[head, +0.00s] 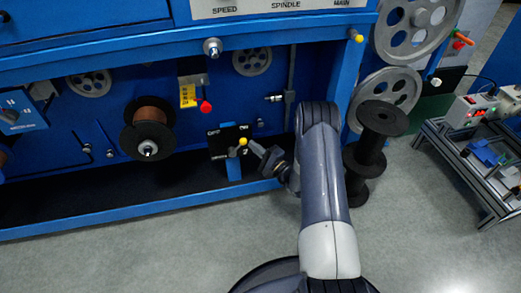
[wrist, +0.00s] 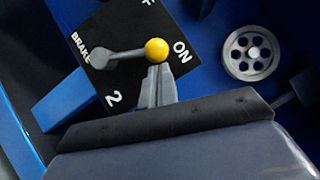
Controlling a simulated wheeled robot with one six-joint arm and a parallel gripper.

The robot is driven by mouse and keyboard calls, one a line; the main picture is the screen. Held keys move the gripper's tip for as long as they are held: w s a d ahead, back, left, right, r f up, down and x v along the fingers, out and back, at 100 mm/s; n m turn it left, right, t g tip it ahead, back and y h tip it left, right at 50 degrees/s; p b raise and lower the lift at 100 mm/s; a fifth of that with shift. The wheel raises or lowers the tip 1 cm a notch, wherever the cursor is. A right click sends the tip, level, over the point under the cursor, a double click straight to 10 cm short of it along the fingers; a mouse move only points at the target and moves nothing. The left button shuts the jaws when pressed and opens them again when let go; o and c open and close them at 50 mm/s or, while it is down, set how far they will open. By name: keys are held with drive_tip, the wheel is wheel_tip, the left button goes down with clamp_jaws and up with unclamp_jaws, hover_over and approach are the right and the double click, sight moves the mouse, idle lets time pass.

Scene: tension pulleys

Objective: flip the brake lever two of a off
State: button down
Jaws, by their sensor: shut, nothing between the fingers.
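The brake lever two has a yellow ball knob (wrist: 156,50) on a grey arm (wrist: 116,55), mounted on a black plate (wrist: 130,20). The plate carries the words BRAKE and ON and the number 2. In the wrist view the knob lies toward the ON mark. In the head view the yellow knob (head: 242,142) shows at the right part of the plate (head: 222,140). My gripper (wrist: 158,78) is shut and empty, its fingertips right at the knob's lower edge. I cannot tell whether they touch it. The gripper also shows in the head view (head: 252,146).
A copper wire spool (head: 148,130) is at the left, and a red knob (head: 206,106) hangs above the plate. Black empty spools (head: 366,150) stand right of my arm. A blue frame rail (head: 130,208) runs below. Open floor lies in front.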

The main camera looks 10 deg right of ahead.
sight(244, 142)
drive_tip(key=shift+r, duration=0.1)
idle(0.3)
drive_tip(key=a+r+n+g+p, duration=0.1)
drive_tip(key=a+r+n+p, duration=0.1)
drive_tip(key=shift+r+n+g, duration=0.15)
drive_tip(key=shift+n+g, duration=0.25)
drive_tip(key=shift+a+r+n+g+h+p, duration=0.25)
drive_tip(key=shift+a+r+n+g+p, duration=0.05)
drive_tip(key=shift+a+n+p, duration=0.25)
drive_tip(key=shift+a+r+n+g+h+p, duration=0.3)
drive_tip(key=shift+a+n+p, duration=0.15)
drive_tip(key=shift+n, duration=0.1)
drive_tip(key=shift+a+r+n+g+h, duration=0.1)
drive_tip(key=shift+a+n+g+h, duration=0.15)
drive_tip(key=shift+a+n+h, duration=0.5)
drive_tip(key=shift+a+f+n+g+h, duration=0.15)
drive_tip(key=shift+a+n, duration=0.3)
drive_tip(key=shift+a, duration=0.65)
drive_tip(key=shift+a+r+n+g+h, duration=0.15)
drive_tip(key=shift+a+n+g+h, duration=0.15)
drive_tip(key=shift+a+n+h, duration=0.45)
drive_tip(key=shift+a+y, duration=0.3)
drive_tip(key=shift+r+p, duration=0.1)
drive_tip(key=shift+p, duration=0.25)
